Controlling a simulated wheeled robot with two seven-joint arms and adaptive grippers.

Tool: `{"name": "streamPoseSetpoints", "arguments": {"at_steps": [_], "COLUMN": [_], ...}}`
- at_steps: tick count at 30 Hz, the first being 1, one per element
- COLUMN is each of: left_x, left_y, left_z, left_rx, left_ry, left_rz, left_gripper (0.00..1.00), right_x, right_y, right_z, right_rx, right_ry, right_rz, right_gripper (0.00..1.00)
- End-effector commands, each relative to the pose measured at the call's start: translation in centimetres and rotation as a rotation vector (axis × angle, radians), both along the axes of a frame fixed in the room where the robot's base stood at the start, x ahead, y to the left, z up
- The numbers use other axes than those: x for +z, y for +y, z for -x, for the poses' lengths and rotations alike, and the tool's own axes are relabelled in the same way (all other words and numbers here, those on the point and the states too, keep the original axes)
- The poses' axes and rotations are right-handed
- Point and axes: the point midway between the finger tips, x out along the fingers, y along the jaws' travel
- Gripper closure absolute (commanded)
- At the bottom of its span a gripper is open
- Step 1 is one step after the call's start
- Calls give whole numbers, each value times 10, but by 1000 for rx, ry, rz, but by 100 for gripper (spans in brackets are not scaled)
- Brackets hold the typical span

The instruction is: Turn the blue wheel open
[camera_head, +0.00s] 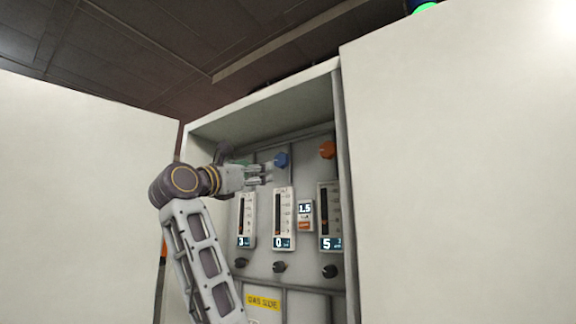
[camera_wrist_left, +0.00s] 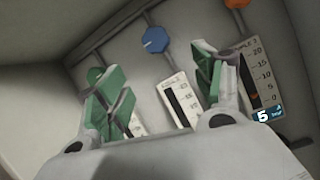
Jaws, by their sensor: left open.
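The blue wheel (camera_head: 282,160) is on the upper part of the panel inside the open cabinet, above the middle gauge. It also shows in the left wrist view (camera_wrist_left: 155,40), beyond the fingertips, with a light mark on its face. My left gripper (camera_head: 270,173) reaches in from the left, just below and left of the blue wheel. In the left wrist view its green-padded fingers (camera_wrist_left: 162,88) are spread wide with nothing between them. The fingers appear apart from the wheel. My right gripper does not show.
Gauges (camera_head: 284,215) with displays and black knobs (camera_head: 279,267) are below. Cabinet side walls (camera_head: 345,200) bound the recess.

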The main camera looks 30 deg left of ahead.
Motion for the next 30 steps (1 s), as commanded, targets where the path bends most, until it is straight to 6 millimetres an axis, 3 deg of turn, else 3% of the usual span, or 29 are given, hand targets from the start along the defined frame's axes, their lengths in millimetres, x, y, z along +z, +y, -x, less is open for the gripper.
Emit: {"name": "streamPoseSetpoints", "arguments": {"at_steps": [5, 19, 30], "left_x": [9, 10, 21], "left_y": [1, 1, 0], "left_z": [7, 6, -19], "left_rx": [-14, -15, -16], "left_ry": [-15, -16, -14], "left_rz": [28, 30, 29], "left_gripper": [32, 32, 32], "right_x": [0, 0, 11], "right_y": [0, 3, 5], "right_z": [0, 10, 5], "right_rx": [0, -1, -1], "right_ry": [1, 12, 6], "right_rz": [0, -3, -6], "right_gripper": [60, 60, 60]}}
